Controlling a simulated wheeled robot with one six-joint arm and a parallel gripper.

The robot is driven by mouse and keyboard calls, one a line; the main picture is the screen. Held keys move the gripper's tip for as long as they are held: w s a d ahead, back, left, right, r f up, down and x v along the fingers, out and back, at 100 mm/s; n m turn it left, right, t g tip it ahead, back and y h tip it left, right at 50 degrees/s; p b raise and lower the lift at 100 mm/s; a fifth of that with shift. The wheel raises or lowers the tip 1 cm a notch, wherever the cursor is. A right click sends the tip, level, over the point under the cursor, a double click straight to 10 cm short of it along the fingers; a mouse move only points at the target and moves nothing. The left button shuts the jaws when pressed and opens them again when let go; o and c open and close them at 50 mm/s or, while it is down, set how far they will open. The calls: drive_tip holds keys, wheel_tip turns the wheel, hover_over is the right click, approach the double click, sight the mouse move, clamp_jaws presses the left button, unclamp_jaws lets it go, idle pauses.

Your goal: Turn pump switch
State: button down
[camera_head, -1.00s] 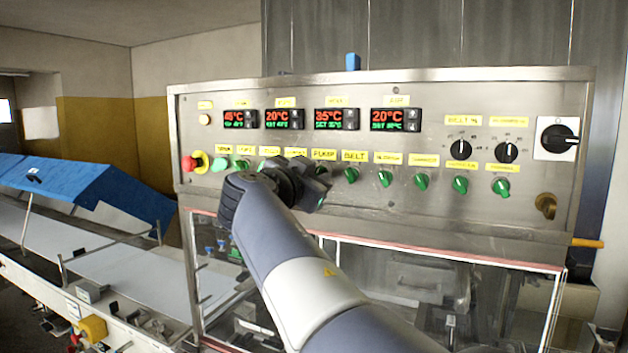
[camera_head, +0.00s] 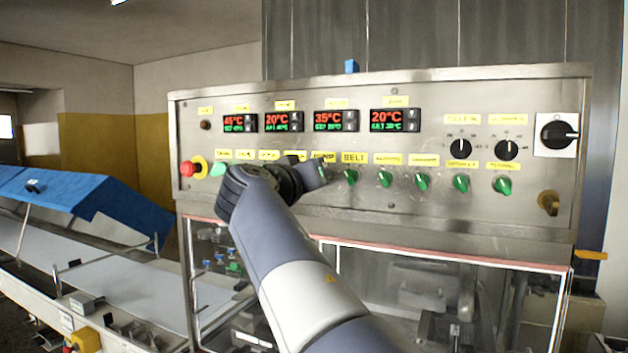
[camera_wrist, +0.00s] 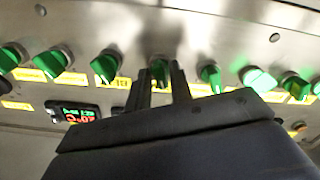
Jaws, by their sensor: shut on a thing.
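The steel control panel has a row of green switch knobs under yellow labels. In the head view my gripper (camera_head: 318,174) is at the panel, just under the PUMP label (camera_head: 323,157), and hides the pump switch there. In the wrist view, which looks upside down, the two dark fingers of my gripper (camera_wrist: 161,82) are shut around the green pump switch (camera_wrist: 159,67), one on each side. The green knob (camera_wrist: 105,65) to its left there sits by the BELT label. How far the pump switch is turned cannot be told.
The belt switch (camera_head: 350,177) is close to the right of my gripper, with several more green knobs beyond. A red emergency button (camera_head: 188,169) is at the panel's left end. Temperature displays (camera_head: 337,120) sit above. A conveyor (camera_head: 110,275) stands at left.

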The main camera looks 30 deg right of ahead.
drive_tip(key=shift+n, duration=0.6)
drive_tip(key=c, duration=1.5)
unclamp_jaws()
drive_tip(key=shift+a, duration=0.1)
drive_tip(key=b+v, duration=0.3)
drive_tip(key=v, duration=0.7)
drive_tip(key=shift+s+a, duration=0.25)
drive_tip(key=shift+s, duration=0.05)
drive_tip(key=shift+d, duration=0.1)
